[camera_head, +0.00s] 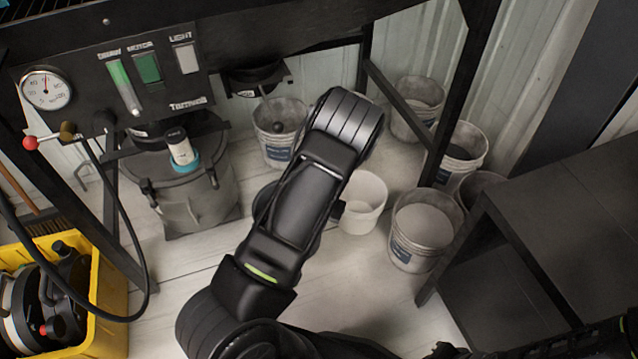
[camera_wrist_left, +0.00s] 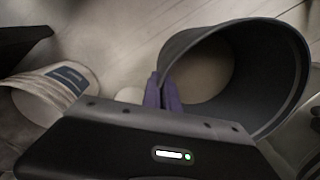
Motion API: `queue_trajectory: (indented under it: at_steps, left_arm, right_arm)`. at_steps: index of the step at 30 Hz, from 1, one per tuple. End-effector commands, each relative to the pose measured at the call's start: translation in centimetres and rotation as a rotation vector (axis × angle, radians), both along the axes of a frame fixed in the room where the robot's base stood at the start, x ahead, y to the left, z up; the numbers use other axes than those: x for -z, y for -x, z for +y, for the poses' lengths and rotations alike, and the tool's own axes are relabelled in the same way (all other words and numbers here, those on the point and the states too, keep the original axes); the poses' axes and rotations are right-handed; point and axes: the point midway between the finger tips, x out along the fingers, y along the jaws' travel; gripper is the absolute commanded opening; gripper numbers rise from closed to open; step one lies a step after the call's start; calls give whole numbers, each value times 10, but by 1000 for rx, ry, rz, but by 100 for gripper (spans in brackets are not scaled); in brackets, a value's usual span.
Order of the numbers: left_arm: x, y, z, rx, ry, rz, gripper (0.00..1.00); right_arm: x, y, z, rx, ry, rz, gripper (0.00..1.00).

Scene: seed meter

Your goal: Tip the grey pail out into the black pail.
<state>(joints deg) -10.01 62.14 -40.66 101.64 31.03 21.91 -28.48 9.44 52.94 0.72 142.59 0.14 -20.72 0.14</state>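A dark grey pail (camera_wrist_left: 278,75) fills the right of the left wrist view, its wide mouth facing the camera and a pale surface showing inside. The purple fingers of my left gripper (camera_wrist_left: 163,92) close together at its rim, one on each side. In the head view my left arm covers most of this dark pail (camera_head: 263,203) and hides the gripper. I cannot tell for sure whether it is the grey or the black pail, and no second dark pail shows clearly. My right gripper is not in view.
Several whitish buckets with labels, such as one at the right (camera_head: 423,230), stand around the frame legs. A small white pail (camera_head: 362,200) is right of my arm. A yellow crate (camera_head: 108,310) stands left, a dark table (camera_head: 570,200) right. Floor is clear in front.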

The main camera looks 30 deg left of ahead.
Motion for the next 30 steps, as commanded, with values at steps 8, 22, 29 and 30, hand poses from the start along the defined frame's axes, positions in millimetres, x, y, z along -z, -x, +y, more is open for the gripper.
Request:
queue_trajectory:
  at_steps: [8,22,29,30]
  left_arm:
    - [-74,1,-19,-6,2,-5,0]
    - [-272,-9,-86,80,9,-8,0]
    - [-356,-16,-121,149,5,-5,0]
    - [-366,-17,-125,158,4,-4,0]
  right_arm:
    - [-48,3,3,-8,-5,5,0]
    - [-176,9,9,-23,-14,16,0]
    - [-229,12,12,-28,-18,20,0]
    - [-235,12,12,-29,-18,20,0]
